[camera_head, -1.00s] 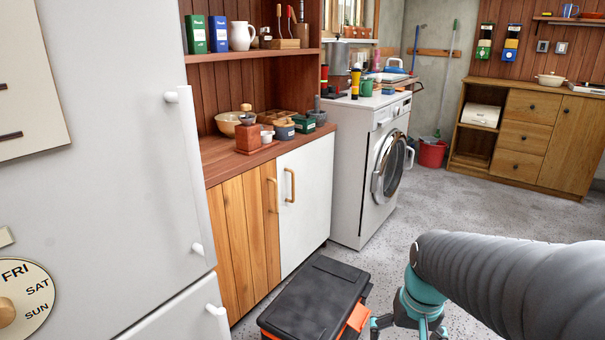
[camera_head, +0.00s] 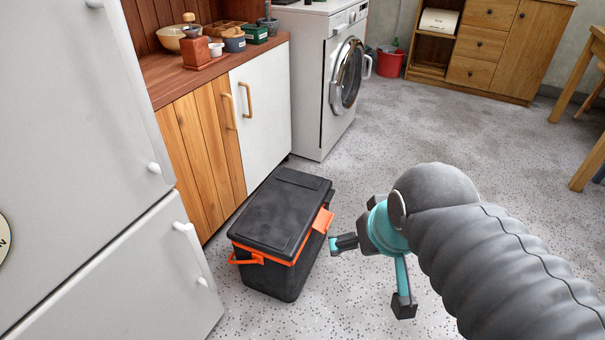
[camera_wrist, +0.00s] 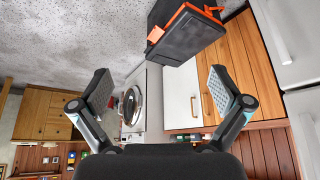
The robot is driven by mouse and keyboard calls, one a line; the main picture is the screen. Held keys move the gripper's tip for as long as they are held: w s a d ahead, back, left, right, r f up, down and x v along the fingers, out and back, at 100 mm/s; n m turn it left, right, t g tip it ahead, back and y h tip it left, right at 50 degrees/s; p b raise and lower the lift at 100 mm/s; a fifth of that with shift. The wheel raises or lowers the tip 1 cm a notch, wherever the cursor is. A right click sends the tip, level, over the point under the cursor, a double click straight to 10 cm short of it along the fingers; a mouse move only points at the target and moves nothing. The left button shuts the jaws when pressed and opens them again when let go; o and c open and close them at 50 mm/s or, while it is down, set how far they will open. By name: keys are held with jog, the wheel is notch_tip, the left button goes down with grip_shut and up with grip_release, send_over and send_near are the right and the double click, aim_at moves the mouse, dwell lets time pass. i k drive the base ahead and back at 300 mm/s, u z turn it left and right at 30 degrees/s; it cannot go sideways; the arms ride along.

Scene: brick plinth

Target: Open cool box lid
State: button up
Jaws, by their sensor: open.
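The cool box (camera_head: 272,275) stands on the floor in the head view, black with an orange band and an orange side handle. Its black lid (camera_head: 284,212) lies flat and closed. An orange latch (camera_head: 322,221) sits on its right side. My gripper (camera_head: 368,275) is just right of the box, apart from it, with its fingers spread and nothing between them. In the wrist view the box (camera_wrist: 190,38) shows at the top, tilted by the camera's roll, and the two fingers of my gripper (camera_wrist: 160,92) stand wide apart.
A fridge (camera_head: 80,150) stands at the left. A cabinet (camera_head: 262,115) with wood and white doors is behind the box, and a washing machine (camera_head: 310,85) stands beyond it. A red bucket (camera_head: 390,64) is farther back. The speckled floor (camera_head: 420,125) is open to the right.

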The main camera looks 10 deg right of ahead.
aim_at(277, 222)
jog(key=u, duration=0.05)
jog(key=k, duration=0.55)
jog(key=z, duration=0.65)
jog(key=i, duration=1)
jog(key=u, duration=0.6)
